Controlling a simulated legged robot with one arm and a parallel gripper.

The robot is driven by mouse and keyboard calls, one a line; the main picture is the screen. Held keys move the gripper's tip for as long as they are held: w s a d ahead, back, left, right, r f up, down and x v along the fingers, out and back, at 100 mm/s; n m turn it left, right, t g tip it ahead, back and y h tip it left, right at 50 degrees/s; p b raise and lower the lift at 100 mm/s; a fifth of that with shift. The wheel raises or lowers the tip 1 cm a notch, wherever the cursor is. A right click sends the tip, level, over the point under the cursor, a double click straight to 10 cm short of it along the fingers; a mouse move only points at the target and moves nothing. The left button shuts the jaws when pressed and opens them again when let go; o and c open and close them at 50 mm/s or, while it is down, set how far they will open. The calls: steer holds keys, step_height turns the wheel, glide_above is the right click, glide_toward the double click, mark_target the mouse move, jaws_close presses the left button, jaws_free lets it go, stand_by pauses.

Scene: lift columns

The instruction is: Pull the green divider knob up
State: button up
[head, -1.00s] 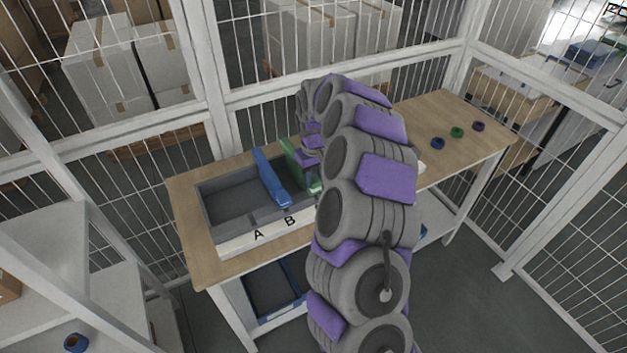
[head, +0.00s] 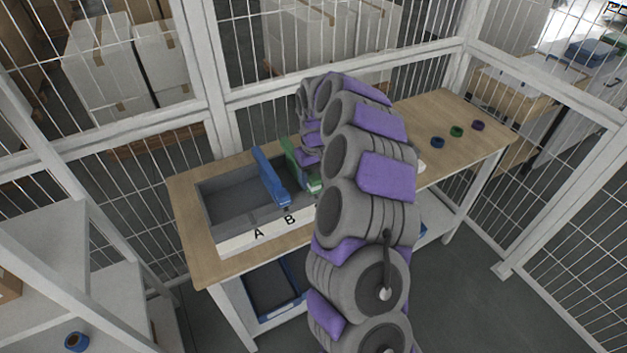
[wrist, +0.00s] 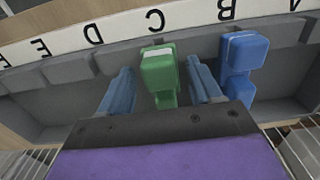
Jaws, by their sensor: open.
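The green divider (head: 291,152) stands in the grey bin (head: 226,207), behind the front label C. In the wrist view its green knob (wrist: 158,68) lies between the two blue fingers of my gripper (wrist: 160,72). The fingers are apart, one on each side, with visible gaps to the knob. A blue divider (head: 268,175) stands to the left of the green one in the head view; in the wrist view its knob (wrist: 243,50) is just outside the right finger. My arm hides the gripper and the bin's right part in the head view.
The wooden table (head: 450,110) bears blue, green and purple rings (head: 457,131) at the right. A wire fence stands behind the table. A blue tray (head: 272,290) sits below.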

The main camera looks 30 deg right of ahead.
mark_target(314, 177)
steer(key=shift+r, duration=0.1)
stand_by(0.3)
steer(key=shift+r+p, duration=2.15)
steer(key=shift+r, duration=2.25)
